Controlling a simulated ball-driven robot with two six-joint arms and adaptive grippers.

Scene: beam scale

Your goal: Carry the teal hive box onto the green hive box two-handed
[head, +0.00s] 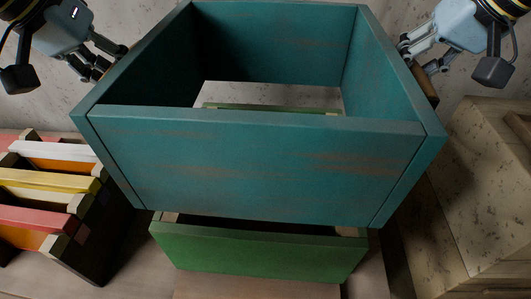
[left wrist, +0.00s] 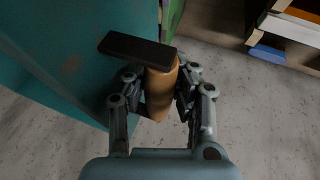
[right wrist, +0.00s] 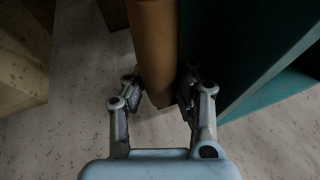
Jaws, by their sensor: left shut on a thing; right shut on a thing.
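The teal hive box (head: 255,160) is an open frame without a bottom, held up in the middle of the head view. The green hive box (head: 255,250) stands below it, its front wall showing beneath the teal one and its back rim seen through the opening. My left gripper (head: 108,62) is shut on a wooden handle at the teal box's left side; the handle (left wrist: 160,92) shows between the fingers in the left wrist view. My right gripper (head: 415,55) is shut on the opposite handle (right wrist: 152,50). The green box's top edge is mostly hidden.
A dark rack with several coloured frames (head: 45,190) stands at the left, near the green box. Pale speckled boxes (head: 485,180) stand at the right. A wooden surface (head: 255,288) shows in front of the green box.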

